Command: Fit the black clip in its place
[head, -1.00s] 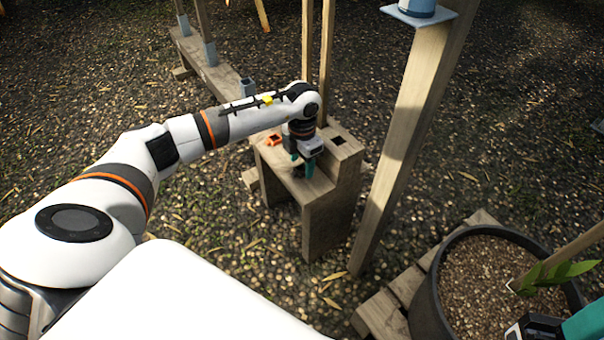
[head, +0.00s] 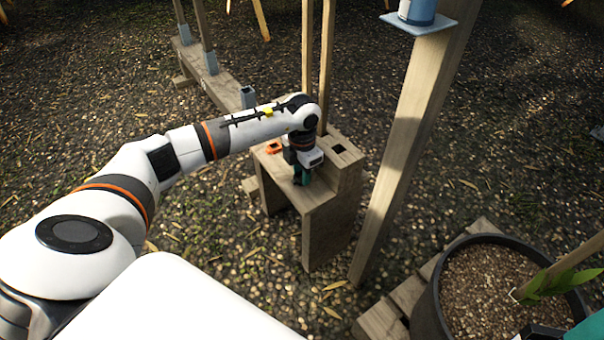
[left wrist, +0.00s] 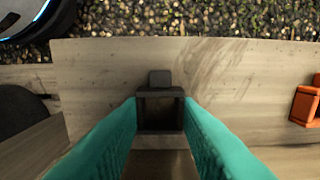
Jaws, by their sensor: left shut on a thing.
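The black clip (left wrist: 160,79) stands on the wooden bench top, with a dark square opening facing the left wrist camera. My left gripper (left wrist: 161,108) is shut on it, with one teal finger on each side. In the head view, my left gripper (head: 302,181) points down at the bench top, and the clip is mostly hidden by the fingers. Part of what looks like my right gripper (head: 592,328), a teal finger, shows at the bottom right corner, cut off by the frame edge.
An orange clip (head: 274,147) lies on the bench (head: 330,225) near my left gripper. The bench's raised block (head: 345,160) has a dark square hole. A wooden post (head: 405,150) and a potted plant (head: 480,285) stand to the right. A rail with grey sockets (head: 248,96) is behind.

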